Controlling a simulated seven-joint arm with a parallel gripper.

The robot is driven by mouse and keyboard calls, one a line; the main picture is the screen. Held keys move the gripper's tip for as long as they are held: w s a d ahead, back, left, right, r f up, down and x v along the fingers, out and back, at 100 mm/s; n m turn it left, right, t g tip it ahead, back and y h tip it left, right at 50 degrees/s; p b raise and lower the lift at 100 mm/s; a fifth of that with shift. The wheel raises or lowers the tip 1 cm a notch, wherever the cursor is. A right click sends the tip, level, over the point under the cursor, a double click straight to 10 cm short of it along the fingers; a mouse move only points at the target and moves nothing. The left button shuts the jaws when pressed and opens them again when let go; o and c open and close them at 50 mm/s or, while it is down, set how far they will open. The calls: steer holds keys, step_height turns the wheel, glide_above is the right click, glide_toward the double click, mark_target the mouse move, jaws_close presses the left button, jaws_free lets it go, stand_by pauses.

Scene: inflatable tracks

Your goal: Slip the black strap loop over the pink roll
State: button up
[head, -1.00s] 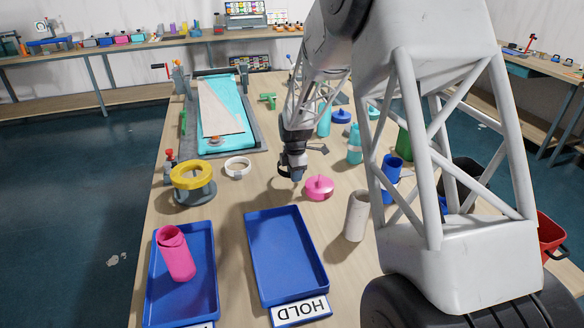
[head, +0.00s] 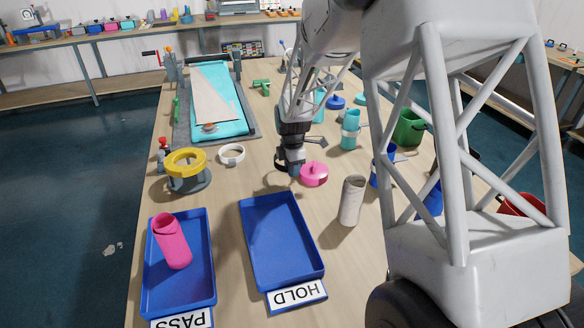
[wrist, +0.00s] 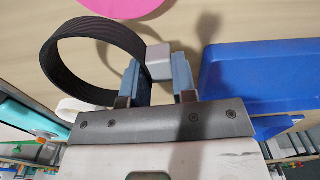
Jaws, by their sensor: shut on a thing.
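My gripper (wrist: 157,85) is shut on a pale grey block-like part (wrist: 158,62) that seems to belong to the black strap loop (wrist: 95,30). The loop is a wide, ribbed, open ring sticking out to the left of the fingers in the wrist view. In the head view my gripper (head: 293,168) points down above the table beside a pink lid-like disc, with the dark loop (head: 281,160) at its left.
The left blue tray (head: 207,283) is labelled PASS; the empty blue tray (head: 250,262) beside it is labelled HOLD. A yellow ring on a grey stand (head: 187,180), a white ring (head: 231,155), the pink disc (head: 314,174) and a beige tube (head: 351,200) stand nearby.

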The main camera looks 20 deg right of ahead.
steer(key=shift+a, duration=0.1)
steer(key=s+a+r, duration=0.3)
steer(key=a, duration=0.4)
steer(key=s+a+r, duration=0.3)
steer(key=a+r, duration=0.1)
steer(key=a, duration=0.3)
steer(key=s+a+r, duration=0.3)
steer(key=a, duration=0.5)
steer(key=s+a+r, duration=0.4)
steer(key=s+a, duration=0.3)
steer(key=s, duration=0.1)
steer(key=s+a+r, duration=0.4)
steer(key=s+a, duration=0.4)
steer(key=s, duration=0.1)
steer(key=shift+s+r, duration=0.2)
steer(key=shift+f, duration=0.15)
steer(key=shift+f, duration=2.2)
steer(key=shift+f, duration=0.8)
